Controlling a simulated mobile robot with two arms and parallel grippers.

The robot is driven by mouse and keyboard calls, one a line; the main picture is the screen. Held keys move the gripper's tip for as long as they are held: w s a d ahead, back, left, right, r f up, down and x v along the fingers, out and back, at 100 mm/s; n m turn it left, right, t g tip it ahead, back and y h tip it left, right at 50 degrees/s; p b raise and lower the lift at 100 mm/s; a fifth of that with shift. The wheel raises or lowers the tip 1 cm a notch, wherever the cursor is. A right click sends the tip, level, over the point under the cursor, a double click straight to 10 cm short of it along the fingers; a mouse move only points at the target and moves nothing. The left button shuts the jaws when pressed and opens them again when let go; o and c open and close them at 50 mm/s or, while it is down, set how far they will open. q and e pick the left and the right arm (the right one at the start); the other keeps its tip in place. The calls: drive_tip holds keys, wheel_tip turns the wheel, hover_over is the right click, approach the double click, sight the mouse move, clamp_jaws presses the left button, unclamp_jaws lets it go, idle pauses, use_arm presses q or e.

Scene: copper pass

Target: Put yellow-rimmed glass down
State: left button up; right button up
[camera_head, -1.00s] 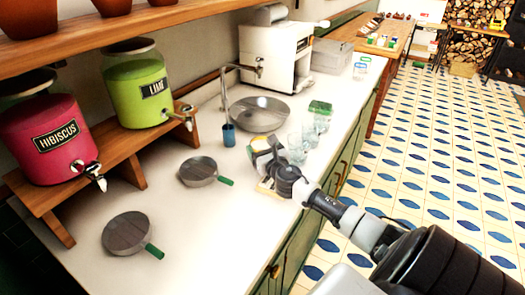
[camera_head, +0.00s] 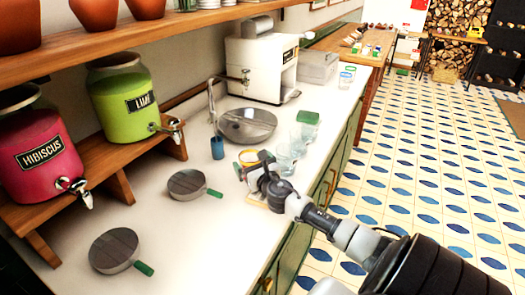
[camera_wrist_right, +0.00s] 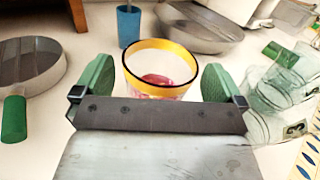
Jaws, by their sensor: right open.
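The yellow-rimmed glass (camera_head: 248,155) stands on the white counter, just beyond my right gripper (camera_head: 255,168). In the right wrist view the glass (camera_wrist_right: 160,62) shows its wide yellow rim and something pinkish red inside. My right gripper (camera_wrist_right: 158,84) is open, with one green finger on each side of the glass and a visible gap to each. The lower part of the glass is hidden behind the gripper body. My left gripper is not in view.
Clear glasses (camera_head: 290,150) stand close to the right of my gripper. A blue cup (camera_head: 217,148) and a sink basin (camera_head: 247,125) lie beyond. A green-handled pan (camera_head: 187,185) is to the left, another (camera_head: 115,250) nearer. Bare counter lies between the pans and my gripper.

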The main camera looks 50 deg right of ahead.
drive_tip(key=b+v, duration=0.1)
drive_tip(key=v, duration=1)
drive_tip(key=shift+r, duration=0.1)
